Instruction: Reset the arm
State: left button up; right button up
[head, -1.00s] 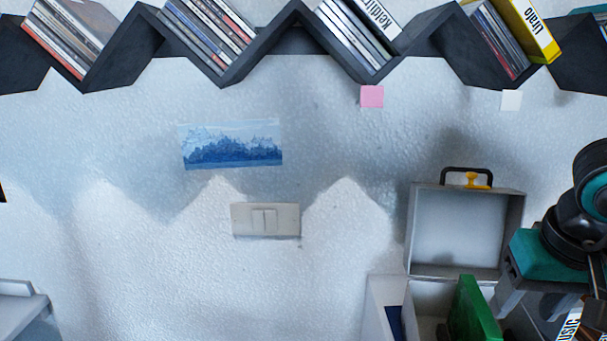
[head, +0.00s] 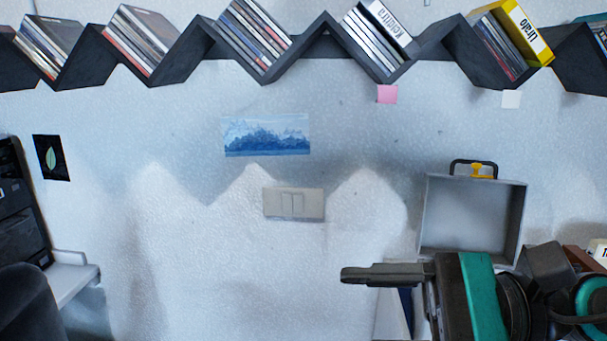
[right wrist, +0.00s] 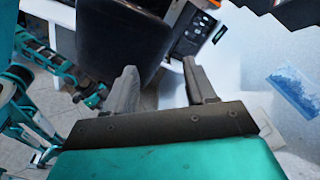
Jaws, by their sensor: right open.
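My right gripper (head: 345,274) reaches in from the lower right of the head view, seen side-on, pointing left in front of the wall. In the right wrist view its two grey fingers (right wrist: 163,82) stand apart with nothing between them. Its teal and black wrist covers part of the open case (head: 472,215) behind it. My left gripper is not in the head view. Teal and dark links of my own body show at the left of the right wrist view, where a small teal end (right wrist: 92,97) may be my left gripper; its fingers are too small to read.
A dark zigzag shelf (head: 215,45) with several discs runs along the top of the wall. A black chair (head: 28,305) and white desk (head: 72,278) stand at the left. A light switch (head: 294,204) and blue picture (head: 266,135) are on the wall. Free room lies mid-view.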

jog(key=w+d+r+m+t+h, duration=0.1)
jog(key=w+d+r+m+t, duration=0.15)
jog(key=m+t, duration=0.75)
jog(key=w+d+r+m+t, duration=0.2)
jog(key=w+d+m+t, duration=0.3)
jog(key=m, duration=0.9)
jog(key=w+d+f+m+h, duration=0.1)
jog(key=d+f+m+h, duration=0.3)
jog(key=f+m+h, duration=0.55)
jog(key=w+d+f+m+h, duration=0.1)
jog(key=d+f+m+h, duration=0.45)
jog(key=m, duration=0.75)
jog(key=s+a+f+m+g+h, duration=0.1)
jog(key=s+a+f+m+g, duration=0.2)
jog(key=s+f+m+g, duration=1.35)
pick_arm(q)
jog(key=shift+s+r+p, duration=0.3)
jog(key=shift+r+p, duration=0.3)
jog(key=shift+p, duration=0.2)
pick_arm(e)
jog(key=w+a+f+n+t+y, duration=0.1)
jog(key=w+a+f+n+t, duration=0.2)
jog(key=f+t, duration=0.7)
jog(key=w+f+n, duration=0.1)
jog(key=w+n, duration=0.1)
jog(key=shift+f+n+y, duration=0.35)
jog(key=shift+n+y, duration=0.05)
